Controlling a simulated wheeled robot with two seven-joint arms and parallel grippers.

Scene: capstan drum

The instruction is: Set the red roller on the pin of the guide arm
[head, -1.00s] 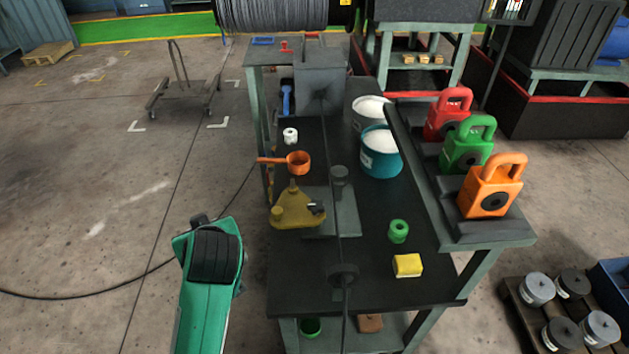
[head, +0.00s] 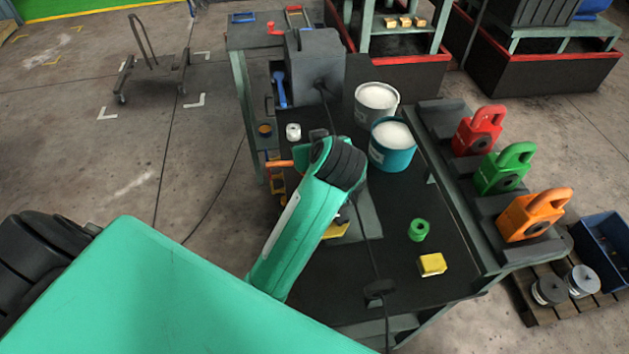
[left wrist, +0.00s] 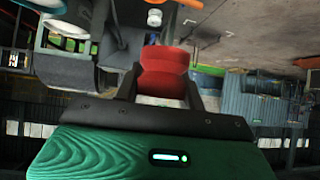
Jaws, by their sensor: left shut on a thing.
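The red roller (left wrist: 163,68) shows in the left wrist view, a waisted red piece with a pale lower end. It is held between the two dark fingers of my left gripper (left wrist: 164,85), which is shut on it. In the head view my left arm reaches over the bench, and its own links hide the gripper and roller. A yellow part (head: 338,231) is mostly covered by my arm; I cannot tell if it belongs to the guide arm. The pin cannot be made out. My right gripper is not in view.
A white spool (head: 293,131) and an orange handle (head: 279,164) are near my arm. A teal bucket (head: 392,157) and a white bucket (head: 376,103) stand behind. A green roller (head: 418,230) and yellow block (head: 432,264) lie right, beside padlock-shaped weights (head: 533,214). A cable (head: 370,235) crosses the bench.

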